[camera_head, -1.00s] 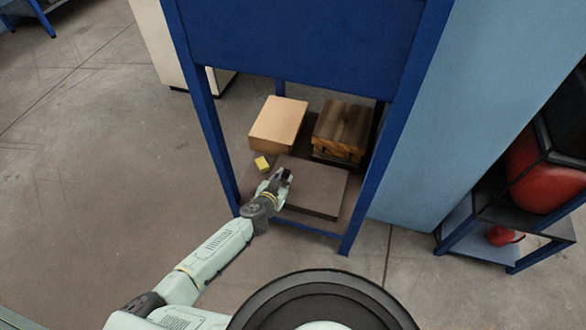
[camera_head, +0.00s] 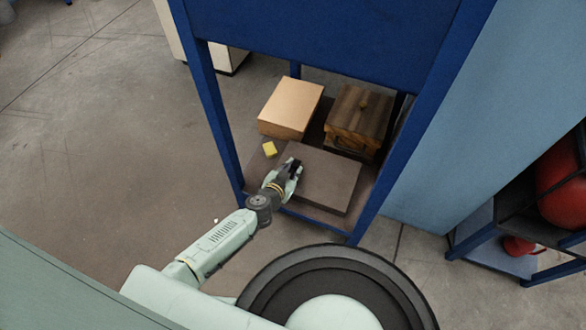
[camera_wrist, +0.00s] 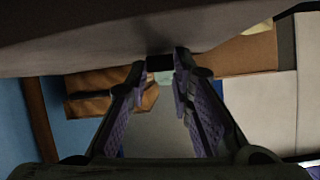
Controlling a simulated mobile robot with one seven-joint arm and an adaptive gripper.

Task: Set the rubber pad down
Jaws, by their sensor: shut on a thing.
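My gripper (camera_head: 295,167) is low over the lower shelf, at the left edge of a flat grey-brown slab (camera_head: 328,180). It is shut on a small dark piece, which I take to be the rubber pad (camera_wrist: 160,64). In the wrist view the pad shows between the fingertips (camera_wrist: 160,75), next to the slab's broad surface (camera_wrist: 120,30). The fingers hide most of the pad, and I cannot tell whether it touches the slab.
A cardboard box (camera_head: 291,106) and a brown wooden box (camera_head: 358,118) stand behind the slab. A small yellow block (camera_head: 269,149) lies to the left. Blue posts (camera_head: 212,110) frame the shelf. Red objects (camera_head: 562,185) sit on a rack at right.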

